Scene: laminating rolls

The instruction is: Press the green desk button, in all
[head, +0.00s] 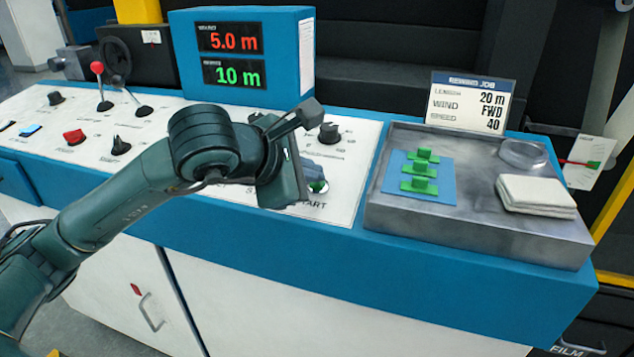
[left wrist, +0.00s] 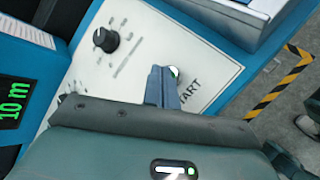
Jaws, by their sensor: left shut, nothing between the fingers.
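The green button (head: 318,187) sits on the white control panel (head: 345,160) above the START label, partly covered by my left gripper. In the left wrist view the button (left wrist: 174,71) shows as a pale ring with some green, right at the fingertips. My left gripper (head: 307,190) is shut and empty, its fingers pointing down at the panel beside the button. In the left wrist view its fingers (left wrist: 162,84) overlap the button's edge. I cannot tell whether they touch it. The display (head: 230,55) reads 5.0 m in red and 10 m in green. My right gripper is not in view.
A black knob (head: 329,133) stands on the panel behind the gripper. A grey tray (head: 450,225) at the right holds green pieces on a blue pad, a round clear dish and a white cloth. A card (head: 470,102) reads 20 m, FWD, 40. Levers and a red switch (head: 74,137) are left.

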